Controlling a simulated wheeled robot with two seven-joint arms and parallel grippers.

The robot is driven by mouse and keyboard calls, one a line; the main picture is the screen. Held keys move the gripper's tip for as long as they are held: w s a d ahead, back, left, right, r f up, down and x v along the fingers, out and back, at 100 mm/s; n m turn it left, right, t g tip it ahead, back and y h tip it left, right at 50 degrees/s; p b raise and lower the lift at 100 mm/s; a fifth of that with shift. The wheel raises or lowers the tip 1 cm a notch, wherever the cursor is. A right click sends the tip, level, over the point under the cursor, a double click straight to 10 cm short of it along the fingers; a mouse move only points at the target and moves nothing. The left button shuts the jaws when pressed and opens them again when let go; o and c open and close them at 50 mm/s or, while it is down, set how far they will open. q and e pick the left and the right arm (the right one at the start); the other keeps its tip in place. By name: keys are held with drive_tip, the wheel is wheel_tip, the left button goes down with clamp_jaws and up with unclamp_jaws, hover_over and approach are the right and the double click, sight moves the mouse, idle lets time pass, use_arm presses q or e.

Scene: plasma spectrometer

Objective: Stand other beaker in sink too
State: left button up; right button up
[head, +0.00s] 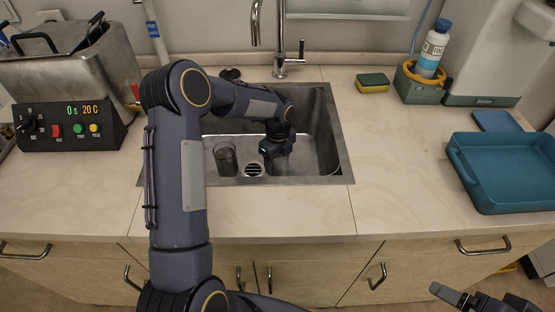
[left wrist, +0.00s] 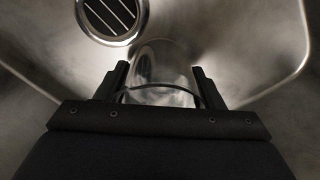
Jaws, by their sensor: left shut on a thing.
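A clear glass beaker (head: 225,158) stands upright in the left part of the steel sink (head: 318,152). My left gripper (head: 274,150) reaches down into the sink to the right of that beaker and the drain. In the left wrist view my left gripper (left wrist: 160,90) has its two fingers on either side of a second clear glass beaker (left wrist: 163,62), shut on it close to the sink floor. In the head view this second beaker is mostly hidden by the gripper; I cannot tell whether it touches the floor. Part of my right gripper (head: 455,297) shows at the lower right; its jaws are unclear.
The drain (head: 253,170) lies between the beaker and my left gripper. A faucet (head: 281,62) stands behind the sink. A sponge (head: 373,82), a bottle (head: 432,48) and a teal tray (head: 505,170) are to the right. A water bath (head: 75,75) is left.

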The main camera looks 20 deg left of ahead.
use_arm(q)
drive_tip(key=shift+f, duration=0.15)
drive_tip(key=o, duration=1)
drive_tip(key=shift+r, duration=0.3)
wheel_tip(320, 180, up, 12)
drive_tip(key=shift+w+f+p, duration=0.1)
drive_tip(key=shift+p, duration=0.3)
